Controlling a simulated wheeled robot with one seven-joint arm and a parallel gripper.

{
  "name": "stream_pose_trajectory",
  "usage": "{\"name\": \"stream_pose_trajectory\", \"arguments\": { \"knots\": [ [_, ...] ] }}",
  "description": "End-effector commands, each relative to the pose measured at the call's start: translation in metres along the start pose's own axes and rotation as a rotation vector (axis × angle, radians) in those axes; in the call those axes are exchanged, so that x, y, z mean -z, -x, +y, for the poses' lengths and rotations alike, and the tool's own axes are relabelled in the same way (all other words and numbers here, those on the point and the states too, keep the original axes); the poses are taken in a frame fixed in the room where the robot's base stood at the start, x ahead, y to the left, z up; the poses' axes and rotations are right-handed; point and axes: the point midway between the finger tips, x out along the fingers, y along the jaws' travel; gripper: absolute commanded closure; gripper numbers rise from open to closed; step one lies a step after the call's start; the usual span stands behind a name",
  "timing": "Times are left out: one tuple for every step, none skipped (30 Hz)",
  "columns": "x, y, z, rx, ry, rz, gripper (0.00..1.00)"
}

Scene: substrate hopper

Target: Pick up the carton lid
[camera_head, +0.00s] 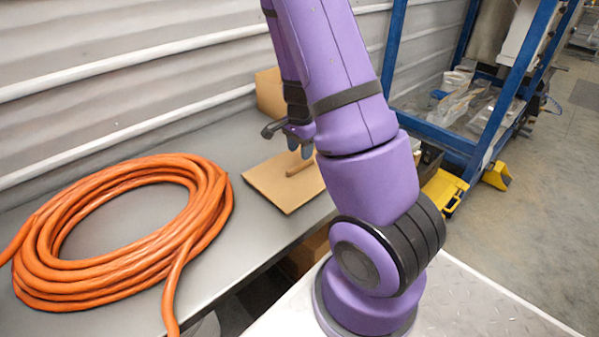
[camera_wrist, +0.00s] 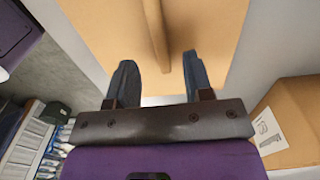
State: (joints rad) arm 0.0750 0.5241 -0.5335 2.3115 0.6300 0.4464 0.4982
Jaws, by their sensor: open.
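The carton lid (camera_head: 275,192) is a flat tan cardboard panel with a raised bar along its middle. It lies on the grey bench, and my arm hides its right part in the head view. My gripper (camera_head: 299,147) points down above the lid, near the bar. In the wrist view, my gripper (camera_wrist: 158,63) has its two dark fingers spread apart with nothing between them. The lid (camera_wrist: 210,25) fills the upper middle there, its bar running toward the gap between the fingertips. I cannot tell the exact height above it.
A coiled orange hose (camera_head: 125,270) covers the bench (camera_head: 115,228) left of the lid. A cardboard box (camera_head: 270,93) stands behind my gripper; a labelled carton (camera_wrist: 298,115) shows right in the wrist view. A corrugated wall backs the bench. A blue frame (camera_head: 513,85) stands at right.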

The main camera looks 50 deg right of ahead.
Motion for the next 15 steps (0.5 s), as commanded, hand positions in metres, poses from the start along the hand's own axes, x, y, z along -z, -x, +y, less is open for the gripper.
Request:
{"name": "stream_pose_trajectory", "arguments": {
  "knots": [
    [0.0, -0.003, 0.0, -0.001, 0.0, 0.0, 0.53],
    [0.0, -0.005, 0.0, -0.001, -0.001, 0.0, 0.53],
    [0.0, -0.009, 0.001, -0.002, -0.002, 0.0, 0.53],
    [0.0, -0.012, 0.001, -0.002, -0.002, -0.001, 0.53],
    [0.0, -0.016, 0.001, -0.003, -0.002, -0.001, 0.53],
    [0.001, -0.022, 0.001, -0.003, -0.003, -0.001, 0.53],
    [0.0, -0.027, 0.001, -0.003, -0.002, -0.001, 0.53],
    [0.001, -0.032, 0.001, -0.003, -0.003, -0.002, 0.53],
    [0.001, -0.037, 0.001, -0.003, -0.002, -0.001, 0.53],
    [0.001, -0.04, 0.001, -0.002, -0.002, -0.001, 0.53],
    [0.001, -0.043, 0.001, -0.002, -0.002, -0.001, 0.53],
    [0.0, -0.047, 0.001, -0.001, -0.001, -0.001, 0.53],
    [0.0, -0.049, 0.0, -0.001, -0.001, 0.0, 0.53],
    [0.0, -0.051, 0.0, 0.0, -0.001, 0.0, 0.53],
    [0.0, -0.052, 0.0, 0.0, -0.001, 0.0, 0.53]
  ]
}}
